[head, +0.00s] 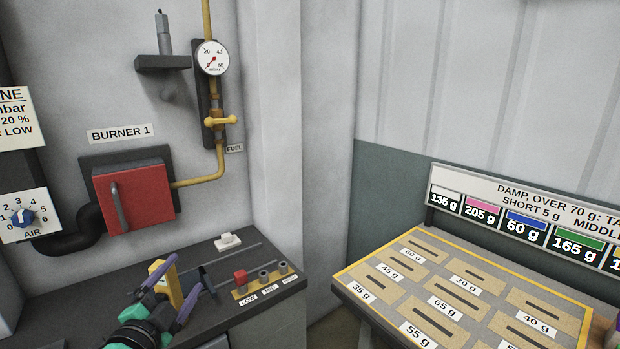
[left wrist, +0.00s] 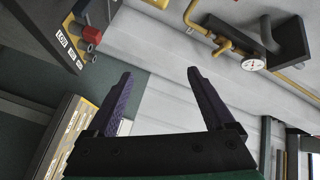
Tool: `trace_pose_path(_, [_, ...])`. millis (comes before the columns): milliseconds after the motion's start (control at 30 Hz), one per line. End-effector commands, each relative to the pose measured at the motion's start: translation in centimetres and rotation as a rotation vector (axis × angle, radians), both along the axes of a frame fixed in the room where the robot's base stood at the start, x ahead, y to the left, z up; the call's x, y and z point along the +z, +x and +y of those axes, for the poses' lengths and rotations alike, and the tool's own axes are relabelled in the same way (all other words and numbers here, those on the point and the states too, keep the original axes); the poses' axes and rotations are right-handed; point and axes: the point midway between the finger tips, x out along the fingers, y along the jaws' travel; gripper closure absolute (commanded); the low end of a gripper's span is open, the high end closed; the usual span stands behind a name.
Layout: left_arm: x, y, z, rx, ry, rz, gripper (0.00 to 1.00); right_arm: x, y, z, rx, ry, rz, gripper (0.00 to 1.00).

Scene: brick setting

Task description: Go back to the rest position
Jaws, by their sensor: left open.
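My left gripper (head: 178,290) reaches in from the bottom left in the head view, with its purple fingers spread over the dark bench. It is open, and no object shows between the fingers. In the left wrist view the same gripper (left wrist: 160,90) shows its two fingers wide apart with only wall and floor behind them. A yellow block-like thing (head: 166,282) stands on the bench just behind the fingers in the head view; I cannot tell whether they touch. My right gripper is in neither view.
A dark bench (head: 70,300) carries a red knob (head: 240,277) by the LOW label and a white switch (head: 228,241). The red burner box (head: 133,197), yellow fuel pipe (head: 200,181) and gauge (head: 212,57) are on the wall. A slotted weight board (head: 400,300) stands at right, beyond a gap.

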Motion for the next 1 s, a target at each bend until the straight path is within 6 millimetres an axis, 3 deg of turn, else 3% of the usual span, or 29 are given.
trace_pose_path(33, [-3.9, -1.3, 1.4, 0.109, -0.140, 0.130, 0.13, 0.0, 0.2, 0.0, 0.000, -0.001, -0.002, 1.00])
trace_pose_path(100, [-9.1, -3.6, 2.7, 0.243, -0.292, 0.316, 0.13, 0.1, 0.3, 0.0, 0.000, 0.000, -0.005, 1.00])
trace_pose_path(200, [-14.9, -7.4, 2.8, 0.372, -0.440, 0.540, 0.13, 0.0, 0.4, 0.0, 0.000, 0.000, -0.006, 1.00])
trace_pose_path(400, [-21.9, -14.9, 0.8, 0.521, -0.626, 0.894, 0.13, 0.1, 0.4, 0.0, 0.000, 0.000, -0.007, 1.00])
trace_pose_path(600, [-25.4, -21.9, -2.5, 0.601, -0.752, 1.198, 0.13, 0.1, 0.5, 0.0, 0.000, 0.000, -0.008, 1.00])
trace_pose_path(833, [-34.7, -20.7, -2.6, 0.618, -0.725, 1.232, 0.13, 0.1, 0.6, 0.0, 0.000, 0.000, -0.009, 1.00])
trace_pose_path(1000, [-42.9, -21.9, -2.5, 0.630, -0.709, 1.266, 0.13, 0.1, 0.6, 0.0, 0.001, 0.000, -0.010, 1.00])
